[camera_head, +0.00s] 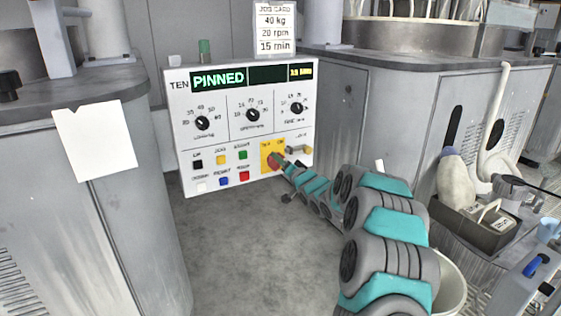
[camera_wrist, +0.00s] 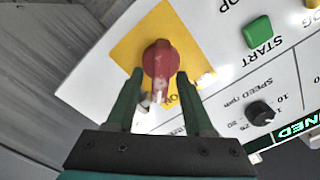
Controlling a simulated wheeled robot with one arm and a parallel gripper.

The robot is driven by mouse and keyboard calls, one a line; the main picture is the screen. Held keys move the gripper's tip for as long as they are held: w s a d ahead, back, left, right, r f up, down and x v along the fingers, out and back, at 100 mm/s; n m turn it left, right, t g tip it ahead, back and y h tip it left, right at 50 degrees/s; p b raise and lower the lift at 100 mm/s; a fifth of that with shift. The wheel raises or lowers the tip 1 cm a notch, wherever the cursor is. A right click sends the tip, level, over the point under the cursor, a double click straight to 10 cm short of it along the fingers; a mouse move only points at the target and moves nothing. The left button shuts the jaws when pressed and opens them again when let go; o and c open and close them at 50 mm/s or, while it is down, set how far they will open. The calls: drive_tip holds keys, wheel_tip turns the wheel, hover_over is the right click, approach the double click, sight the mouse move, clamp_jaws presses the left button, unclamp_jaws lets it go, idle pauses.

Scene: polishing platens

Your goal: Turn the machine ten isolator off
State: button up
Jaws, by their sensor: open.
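The machine ten isolator is a red rotary knob (camera_wrist: 160,62) on a yellow plate (camera_wrist: 130,47) in the wrist view. Its grip bar runs up and down there, with a pale mark at the lower end. Part of an ON label shows beside the right finger. My gripper (camera_wrist: 160,77) is open, with one green finger on each side of the knob; I cannot tell whether either touches it. In the head view, my gripper (camera_head: 281,166) is at the yellow plate (camera_head: 266,145) on the panel marked TEN (camera_head: 240,130), partly covering the red knob.
The panel display (camera_head: 218,79) reads PINNED. Coloured push buttons (camera_head: 243,155) sit left of the isolator, and black dials (camera_head: 253,115) are above. A small brass-coloured fitting (camera_head: 300,149) is to its right.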

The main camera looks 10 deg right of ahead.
drive_tip(key=shift+w, duration=0.1)
drive_tip(key=shift+c, duration=0.3)
clamp_jaws()
drive_tip(key=shift+f, duration=0.1)
